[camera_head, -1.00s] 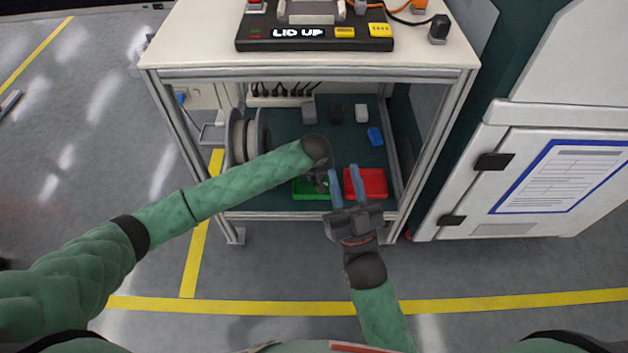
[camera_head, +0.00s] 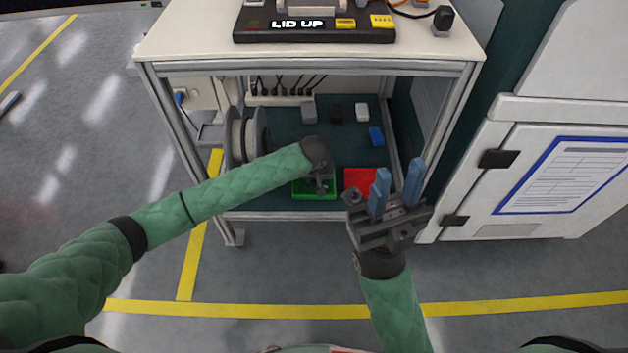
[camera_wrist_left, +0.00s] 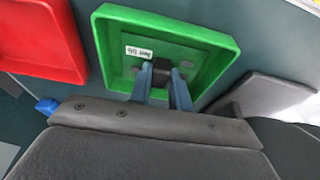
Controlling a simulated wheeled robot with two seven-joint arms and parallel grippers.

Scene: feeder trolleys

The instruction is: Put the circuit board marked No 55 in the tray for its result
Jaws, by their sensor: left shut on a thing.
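The green tray (camera_head: 298,194) is on the trolley's lower shelf, left of the red tray (camera_head: 352,178). My left gripper (camera_head: 322,185) reaches down into the green tray. In the left wrist view, my left gripper's blue fingers (camera_wrist_left: 164,82) are shut on a dark part of the circuit board (camera_wrist_left: 190,55). The board is green and lies within the rim of the green tray (camera_wrist_left: 165,20). Its white label (camera_wrist_left: 138,52) is too small to read surely. Whether the board rests on the tray floor I cannot tell. My right gripper (camera_head: 398,180) is open and empty, before the red tray.
A tester (camera_head: 315,30) showing LID UP stands on the trolley top (camera_head: 190,40). Small grey, black, white and blue blocks (camera_head: 376,136) sit further back on the shelf. A reel (camera_head: 245,138) is at left. A white cabinet (camera_head: 540,180) stands at right.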

